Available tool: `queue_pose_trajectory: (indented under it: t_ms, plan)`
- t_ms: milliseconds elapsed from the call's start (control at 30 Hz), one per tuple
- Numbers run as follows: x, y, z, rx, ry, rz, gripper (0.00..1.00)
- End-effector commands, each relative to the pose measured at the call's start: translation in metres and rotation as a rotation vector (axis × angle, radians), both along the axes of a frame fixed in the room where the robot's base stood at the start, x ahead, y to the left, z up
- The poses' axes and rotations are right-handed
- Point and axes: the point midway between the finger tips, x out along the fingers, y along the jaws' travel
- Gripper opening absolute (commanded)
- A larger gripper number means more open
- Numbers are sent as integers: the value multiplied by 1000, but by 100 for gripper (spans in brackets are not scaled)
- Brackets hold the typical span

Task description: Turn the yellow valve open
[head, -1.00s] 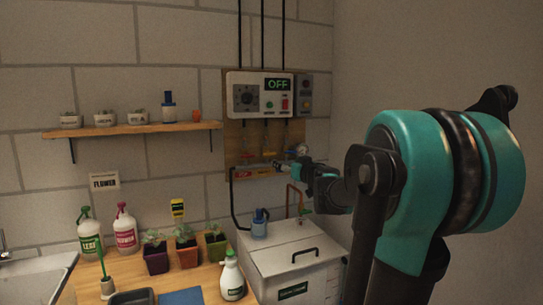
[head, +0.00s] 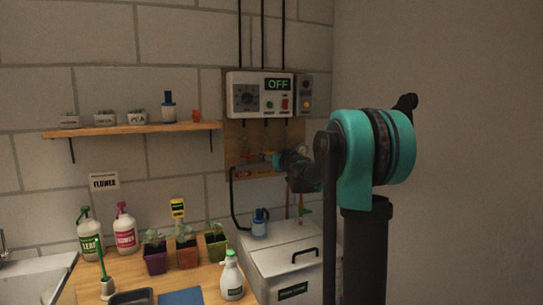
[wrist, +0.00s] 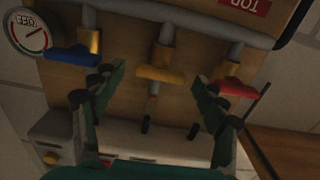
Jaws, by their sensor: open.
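The yellow valve (wrist: 160,75) has a flat handle on a brass body and sits in the middle of the pipe board in the wrist view. The blue valve (wrist: 74,56) is on its left and the red valve (wrist: 234,88) on its right in that view. My gripper (wrist: 153,88) is open, with its fingers spread on either side of the yellow valve and nothing between them held. I cannot tell how far the fingertips are from the handle. In the head view my gripper (head: 277,159) is at the valve board and partly hides the valves.
A control box (head: 262,95) reading OFF is above the valves. A round gauge (wrist: 28,32) is beside the blue valve. A lidded tank (head: 285,262) stands below. Potted seedlings (head: 186,253) and bottles stand on the wooden bench to the left.

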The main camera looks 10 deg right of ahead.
Motion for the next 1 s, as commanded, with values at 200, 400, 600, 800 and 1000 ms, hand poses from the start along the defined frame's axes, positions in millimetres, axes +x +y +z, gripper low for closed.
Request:
queue_pose_trajectory:
  t_ms: [200, 400, 600, 800, 1000]
  plan:
    - [2, 0, 0, 0, 0, 0, 72]
    - [2, 0, 0, 0, 0, 0, 59]
    - [2, 0, 0, 0, 0, 0, 34]
    - [2, 0, 0, -2, -1, 0, 23]
    - [2, 1, 0, -38, -10, 0, 23]
